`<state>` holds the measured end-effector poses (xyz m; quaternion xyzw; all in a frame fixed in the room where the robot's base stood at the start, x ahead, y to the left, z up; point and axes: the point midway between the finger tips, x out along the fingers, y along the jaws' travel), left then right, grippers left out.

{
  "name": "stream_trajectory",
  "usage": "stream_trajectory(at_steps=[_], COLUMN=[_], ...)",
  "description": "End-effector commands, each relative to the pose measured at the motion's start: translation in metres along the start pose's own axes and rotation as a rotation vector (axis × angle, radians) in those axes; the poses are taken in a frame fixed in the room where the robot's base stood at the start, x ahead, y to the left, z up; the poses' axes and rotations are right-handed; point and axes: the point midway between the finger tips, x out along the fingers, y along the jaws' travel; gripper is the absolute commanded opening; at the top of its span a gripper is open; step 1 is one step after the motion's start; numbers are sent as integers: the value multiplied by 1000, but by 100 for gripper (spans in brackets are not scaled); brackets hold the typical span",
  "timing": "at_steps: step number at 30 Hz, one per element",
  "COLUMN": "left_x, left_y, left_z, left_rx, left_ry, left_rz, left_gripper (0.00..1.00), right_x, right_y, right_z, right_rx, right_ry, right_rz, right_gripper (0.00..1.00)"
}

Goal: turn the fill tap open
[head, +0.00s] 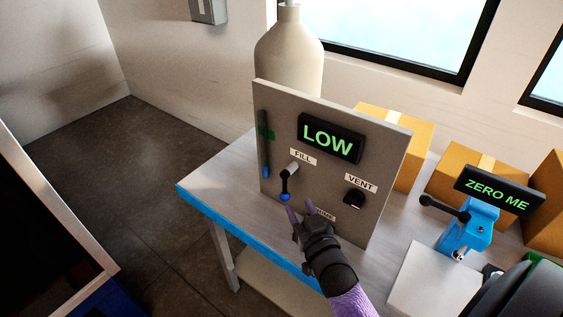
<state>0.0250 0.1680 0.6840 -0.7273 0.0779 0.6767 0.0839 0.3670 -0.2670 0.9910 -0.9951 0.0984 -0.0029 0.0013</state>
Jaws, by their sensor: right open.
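The fill tap (286,184) is on the grey upright panel (376,150), below the white FILL label (303,157). Its dark lever hangs down from a pale stub and ends in a blue knob. A lit display (331,139) above it reads LOW in green. My right gripper (301,211) is open and empty, just below and right of the blue knob, its purple-tipped fingers pointing up toward the panel. Whether a finger touches the knob I cannot tell. The gripper partly covers a label at the panel's bottom. My left gripper is not in view.
A VENT label (361,184) and black knob (355,200) sit right of the tap. A gauge strip (264,145) is at left. A blue device (468,226) with a ZERO ME sign (498,190) and cardboard boxes (476,172) stand right. A cream tank (288,58) stands behind.

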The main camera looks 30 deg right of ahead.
Motion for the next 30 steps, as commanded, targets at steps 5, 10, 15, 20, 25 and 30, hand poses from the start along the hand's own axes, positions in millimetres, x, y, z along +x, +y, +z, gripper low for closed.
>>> stream_trajectory(at_steps=[5, 10, 15, 20, 25, 30], left_x=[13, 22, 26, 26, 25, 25], left_y=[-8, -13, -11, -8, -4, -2], left_z=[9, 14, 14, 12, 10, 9], left_rx=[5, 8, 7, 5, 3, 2], left_ry=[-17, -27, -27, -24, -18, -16], left_rz=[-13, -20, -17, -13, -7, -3], left_gripper=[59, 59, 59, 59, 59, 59], right_x=[41, 75, 91, 93, 93, 92], right_y=[0, 0, 0, 0, 0, 0], right_z=[5, 5, 4, 4, 4, 4], right_rx=[-1, -2, -1, -1, -1, -1], right_ry=[1, -2, -5, -7, -6, -6], right_rz=[0, -1, -1, -1, -1, -1], right_gripper=[50, 50, 50, 50, 42, 6])
